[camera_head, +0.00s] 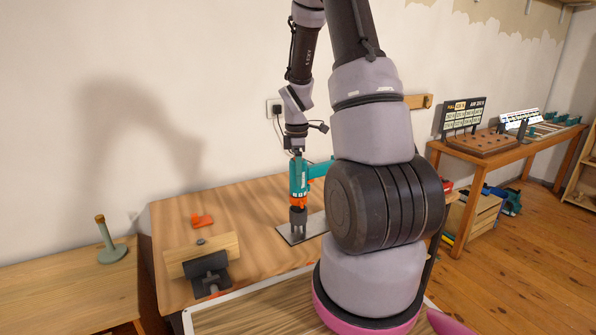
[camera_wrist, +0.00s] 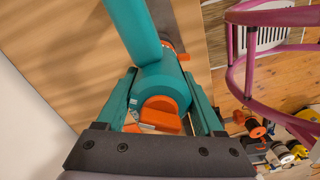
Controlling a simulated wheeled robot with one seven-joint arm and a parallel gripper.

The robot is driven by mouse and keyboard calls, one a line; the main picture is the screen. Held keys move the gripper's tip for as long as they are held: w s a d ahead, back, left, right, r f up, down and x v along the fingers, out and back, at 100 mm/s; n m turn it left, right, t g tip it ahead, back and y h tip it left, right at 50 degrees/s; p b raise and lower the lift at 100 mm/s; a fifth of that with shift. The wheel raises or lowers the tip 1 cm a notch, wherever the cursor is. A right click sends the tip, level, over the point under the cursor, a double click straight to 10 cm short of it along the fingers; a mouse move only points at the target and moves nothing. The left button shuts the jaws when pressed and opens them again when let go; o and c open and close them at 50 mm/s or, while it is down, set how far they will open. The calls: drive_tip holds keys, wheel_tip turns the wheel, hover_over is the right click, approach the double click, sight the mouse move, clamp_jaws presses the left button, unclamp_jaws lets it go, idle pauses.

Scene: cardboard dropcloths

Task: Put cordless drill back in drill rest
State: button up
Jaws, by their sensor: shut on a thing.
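The teal and orange cordless drill (camera_head: 299,180) is upright, nose down, at the back of the wooden table, with its handle reaching right. My gripper (camera_head: 298,160) comes down from above and is shut on the drill's body. In the wrist view, the drill (camera_wrist: 160,78) sits between the teal fingers of my gripper (camera_wrist: 162,92), with its handle toward the top. A dark grey upright piece shows below the drill's orange part, above a flat grey plate (camera_head: 318,224). I cannot tell whether that piece is the chuck or the drill rest, or whether the drill bears on it.
A wooden block in a dark vise (camera_head: 206,270) and an orange piece (camera_head: 202,220) are at the table's left. A green stand (camera_head: 111,252) is on the left bench. My arm hides the table's right side.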

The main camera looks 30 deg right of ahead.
drive_tip(key=shift+f, duration=0.75)
drive_tip(key=o, duration=1.6)
drive_tip(key=shift+c, duration=0.2)
drive_tip(key=shift+s, duration=0.1)
wheel_tip(320, 180, up, 11)
drive_tip(key=shift+a+f, duration=0.1)
